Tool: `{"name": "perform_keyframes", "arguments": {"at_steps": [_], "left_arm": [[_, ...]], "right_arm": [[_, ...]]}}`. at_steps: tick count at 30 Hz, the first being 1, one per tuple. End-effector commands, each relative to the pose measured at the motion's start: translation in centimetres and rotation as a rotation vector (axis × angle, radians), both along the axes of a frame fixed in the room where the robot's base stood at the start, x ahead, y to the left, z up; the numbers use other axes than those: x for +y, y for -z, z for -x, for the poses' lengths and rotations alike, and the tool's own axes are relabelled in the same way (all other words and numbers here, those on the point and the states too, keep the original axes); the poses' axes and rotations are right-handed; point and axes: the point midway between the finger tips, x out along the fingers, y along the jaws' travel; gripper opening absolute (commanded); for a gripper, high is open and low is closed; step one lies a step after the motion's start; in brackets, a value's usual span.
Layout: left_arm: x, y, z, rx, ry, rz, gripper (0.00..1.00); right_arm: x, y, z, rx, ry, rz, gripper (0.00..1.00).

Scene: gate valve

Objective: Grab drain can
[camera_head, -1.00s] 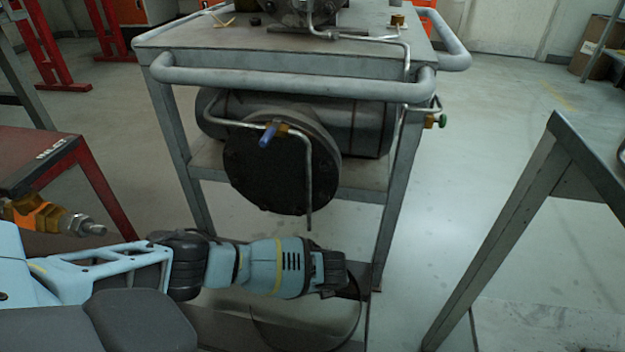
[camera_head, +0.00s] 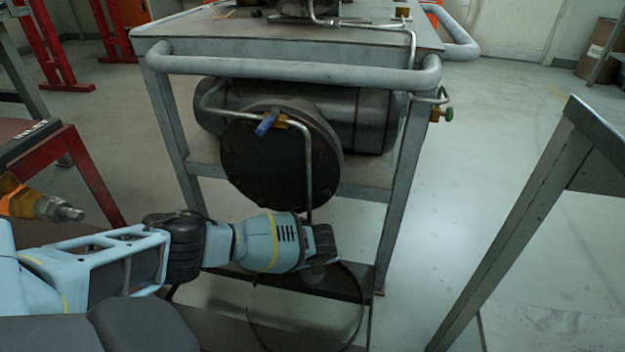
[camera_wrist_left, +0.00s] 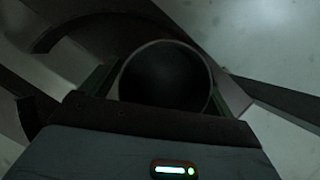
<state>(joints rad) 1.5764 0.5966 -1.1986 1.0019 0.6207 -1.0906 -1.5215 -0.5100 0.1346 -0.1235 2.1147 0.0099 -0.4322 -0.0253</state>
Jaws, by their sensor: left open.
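My left gripper (camera_head: 318,262) is at the end of the light blue arm, low in front of the cart, near the lower end of the thin drain pipe (camera_head: 308,170). Its fingers are mostly hidden by the wrist in the head view. In the left wrist view, a dark round can (camera_wrist_left: 165,78) with a thin pale rim is seen from its open top. It sits between the two spread fingers of the left gripper (camera_wrist_left: 165,90). I cannot tell whether the fingers touch it. In the head view the can is not clearly visible. My right gripper is not in view.
The grey cart (camera_head: 300,62) carries a dark tank flange (camera_head: 275,165) with a blue-handled valve (camera_head: 266,124). A thin dark hoop (camera_head: 362,312) shows below the gripper. A grey table (camera_head: 545,175) stands at right, a red-framed one (camera_head: 85,175) at left.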

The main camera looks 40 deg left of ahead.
Motion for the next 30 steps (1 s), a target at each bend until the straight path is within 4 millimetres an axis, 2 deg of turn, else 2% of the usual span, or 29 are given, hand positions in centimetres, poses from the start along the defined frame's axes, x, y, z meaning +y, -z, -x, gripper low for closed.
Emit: {"name": "perform_keyframes", "arguments": {"at_steps": [7, 23, 30], "left_arm": [[0.1, 0.1, -0.1, -0.002, -0.001, 0.0, 0.88], [0.1, 0.0, -0.1, -0.002, -0.001, -0.001, 0.2], [-0.1, -0.2, -0.2, -0.003, 0.0, -0.001, 0.2]], "right_arm": [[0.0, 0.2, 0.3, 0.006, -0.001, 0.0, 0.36], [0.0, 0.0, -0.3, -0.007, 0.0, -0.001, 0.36], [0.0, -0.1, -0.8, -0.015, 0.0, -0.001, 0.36]]}}
